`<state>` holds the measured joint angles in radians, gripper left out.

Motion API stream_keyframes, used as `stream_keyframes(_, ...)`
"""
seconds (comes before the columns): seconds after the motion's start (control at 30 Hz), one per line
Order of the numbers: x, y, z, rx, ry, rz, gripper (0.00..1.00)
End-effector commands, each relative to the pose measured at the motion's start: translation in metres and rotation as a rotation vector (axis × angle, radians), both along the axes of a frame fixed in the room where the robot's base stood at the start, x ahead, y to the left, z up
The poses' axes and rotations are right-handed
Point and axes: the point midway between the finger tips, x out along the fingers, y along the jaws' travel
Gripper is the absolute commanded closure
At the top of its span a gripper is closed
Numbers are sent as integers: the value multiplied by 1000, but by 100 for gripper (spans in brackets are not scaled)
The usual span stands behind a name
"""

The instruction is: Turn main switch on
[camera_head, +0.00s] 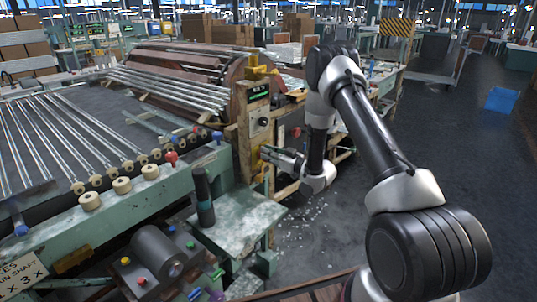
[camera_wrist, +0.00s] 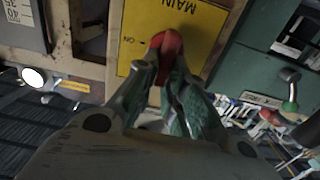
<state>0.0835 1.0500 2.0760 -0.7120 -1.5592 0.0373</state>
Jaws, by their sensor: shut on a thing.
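The main switch shows in the wrist view as a red handle (camera_wrist: 165,41) on a yellow panel (camera_wrist: 190,22). The panel's words MAIN and ON appear upside down in that view. My gripper (camera_wrist: 163,68) is shut on the red handle, with one finger on each side of its lower part. In the head view my gripper (camera_head: 270,154) points left against the front of the wooden-framed machine, at a yellow plate (camera_head: 257,172). The red handle cannot be made out there; the fingers are in front of it.
A green machine bed with glass tubes (camera_head: 60,130) lies at the left. A green side table (camera_head: 240,213) with a dark cylinder (camera_head: 204,197) stands below my gripper. In the wrist view a green box with a lever (camera_wrist: 290,90) is at the right. Floor (camera_head: 460,150) is open at the right.

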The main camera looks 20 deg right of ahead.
Motion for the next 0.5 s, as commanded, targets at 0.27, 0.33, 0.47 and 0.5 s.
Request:
stream_keyframes(0.27,2,-3,-1,119,88,0,100)
stream_keyframes(0.33,3,-4,-1,167,122,0,100)
stream_keyframes(0.47,4,-7,-2,265,192,-1,100)
stream_keyframes(0.5,5,-8,-2,295,215,-1,100)
